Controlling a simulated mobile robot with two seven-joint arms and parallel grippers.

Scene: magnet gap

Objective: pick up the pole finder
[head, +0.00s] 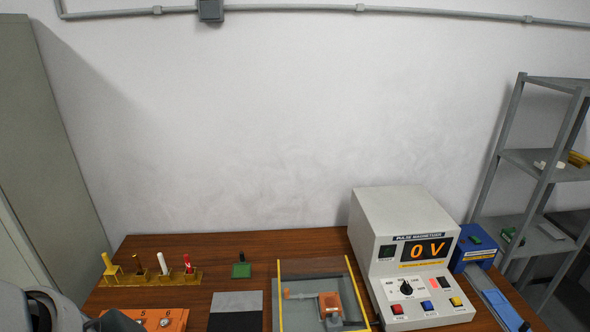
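A yellow rack (150,279) stands at the left of the wooden table and holds several upright slim tools. They include a yellow-handled one (108,264), a white one (162,263) and a red one with a pale band (187,264). The pole finder is probably one of these, but no label shows which. A rounded grey part of my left arm (40,308) fills the lower left corner. Neither gripper's fingers are in view, and nothing is seen held.
A white pulse magnetizer (396,216) reading 0 V stands at the right, with a blue device (472,247) beside it. A fixture with yellow rails (280,300), a dark plate (235,318), a green block (241,270) and an orange box (172,319) lie left of it.

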